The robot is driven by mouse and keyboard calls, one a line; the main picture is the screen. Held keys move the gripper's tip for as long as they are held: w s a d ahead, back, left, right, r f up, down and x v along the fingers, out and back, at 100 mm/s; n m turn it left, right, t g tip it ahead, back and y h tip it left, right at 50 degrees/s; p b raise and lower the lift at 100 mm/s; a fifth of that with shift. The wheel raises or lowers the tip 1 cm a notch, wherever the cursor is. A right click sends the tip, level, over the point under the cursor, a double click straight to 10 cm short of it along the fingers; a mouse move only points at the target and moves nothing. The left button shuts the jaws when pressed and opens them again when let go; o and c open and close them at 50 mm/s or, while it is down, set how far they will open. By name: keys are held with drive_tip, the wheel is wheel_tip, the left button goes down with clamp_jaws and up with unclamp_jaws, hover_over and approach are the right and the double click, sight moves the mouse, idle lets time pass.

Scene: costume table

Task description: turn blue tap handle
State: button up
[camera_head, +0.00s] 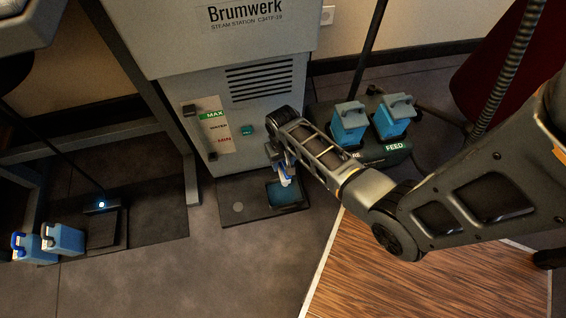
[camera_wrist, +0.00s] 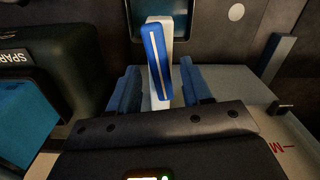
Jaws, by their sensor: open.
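The blue tap handle (camera_wrist: 157,60) shows in the wrist view as a slim blue lever with a pale stripe down its length, slightly tilted. A whitish part lies behind it. My gripper (camera_wrist: 159,72) is open, with one blue finger on each side of the handle's lower end. A gap shows beside the handle, and I cannot tell whether either finger touches it. In the head view my gripper (camera_head: 284,172) is low at the front of the grey Brumwerk steam station (camera_head: 180,60). My wrist hides most of the tap there.
A tray with a blue basin (camera_head: 287,193) lies below my gripper. Two more blue jugs (camera_head: 62,239) stand at the left. A wooden floor panel (camera_head: 420,290) lies in front.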

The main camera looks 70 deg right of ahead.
drive_tip(key=shift+f, duration=0.2)
clamp_jaws()
idle(0.4)
